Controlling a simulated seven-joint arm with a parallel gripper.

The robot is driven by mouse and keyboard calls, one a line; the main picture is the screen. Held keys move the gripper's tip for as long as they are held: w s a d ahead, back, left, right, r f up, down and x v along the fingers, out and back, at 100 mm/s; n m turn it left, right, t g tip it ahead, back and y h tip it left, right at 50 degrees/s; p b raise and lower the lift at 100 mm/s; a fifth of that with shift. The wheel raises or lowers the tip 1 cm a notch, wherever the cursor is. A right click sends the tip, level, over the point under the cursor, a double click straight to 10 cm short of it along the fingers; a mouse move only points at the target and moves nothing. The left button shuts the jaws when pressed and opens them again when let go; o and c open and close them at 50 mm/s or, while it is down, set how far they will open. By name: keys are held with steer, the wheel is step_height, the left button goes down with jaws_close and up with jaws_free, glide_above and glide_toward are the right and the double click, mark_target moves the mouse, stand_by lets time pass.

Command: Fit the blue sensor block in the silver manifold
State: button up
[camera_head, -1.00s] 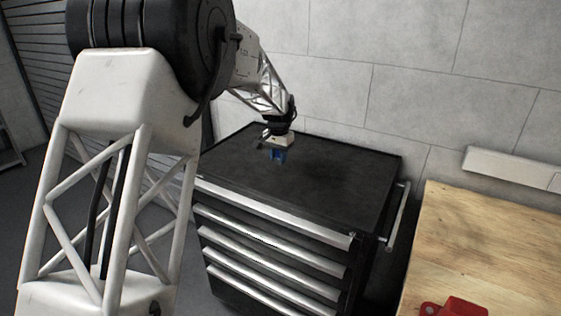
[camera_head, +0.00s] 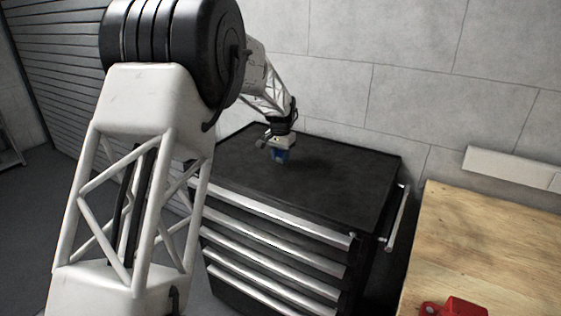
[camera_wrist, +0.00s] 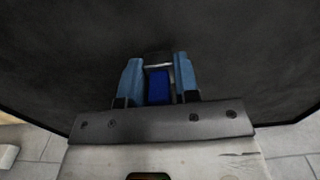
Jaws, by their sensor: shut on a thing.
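My gripper (camera_head: 281,158) is above the black top of the tool cabinet, pointing down. In the wrist view, my gripper (camera_wrist: 158,82) has its two light blue fingers shut on the blue sensor block (camera_wrist: 158,86), which sits between them. A dark part with a pale edge shows at the block's far end. In the head view the block is too small to tell apart from the fingers. I see no silver manifold in either view.
The black-topped tool cabinet (camera_head: 340,178) has several silver drawer handles and a side rail (camera_head: 398,216). Its top is otherwise clear. A wooden bench (camera_head: 490,245) stands at the right, with a red object (camera_head: 455,307) at its front. A grey block wall stands behind.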

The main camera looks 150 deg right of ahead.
steer(key=shift+f, duration=1.05)
steer(key=shift+f, duration=0.15)
steer(key=o, duration=1)
steer(key=shift+c, duration=0.2)
step_height(320, 180, up, 12)
steer(key=shift+r, duration=0.15)
steer(key=shift+c, duration=0.6)
